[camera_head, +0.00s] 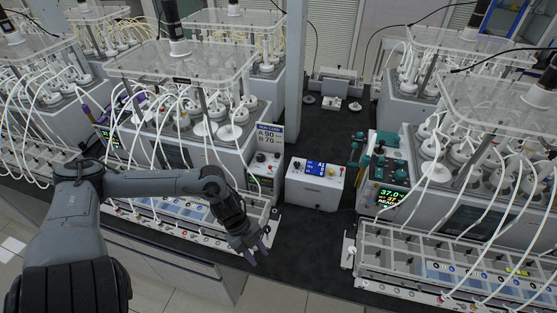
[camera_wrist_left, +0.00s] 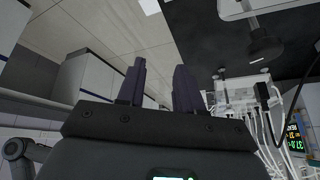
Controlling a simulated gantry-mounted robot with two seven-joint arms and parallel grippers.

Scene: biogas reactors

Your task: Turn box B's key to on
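A small white control box (camera_head: 314,187) stands on the dark bench in the middle of the head view. It has a blue label and small coloured controls on its top. A second white unit (camera_head: 264,168) with dark knobs stands just left of it, at the reactor's corner. I cannot read which one is box B, and the key is too small to make out. My left gripper (camera_head: 259,250) is in front of and below both, near the bench's front edge, apart from them. Its two dark fingers (camera_wrist_left: 157,88) are spread with nothing between them. My right gripper is not in view.
Reactors with clear tops and white tubes stand left (camera_head: 185,65) and right (camera_head: 500,100). A sign (camera_head: 269,137) reads A 90, B 70. A green-lit display (camera_head: 390,197) is at right. Bare dark bench (camera_head: 312,235) lies in front of the control box.

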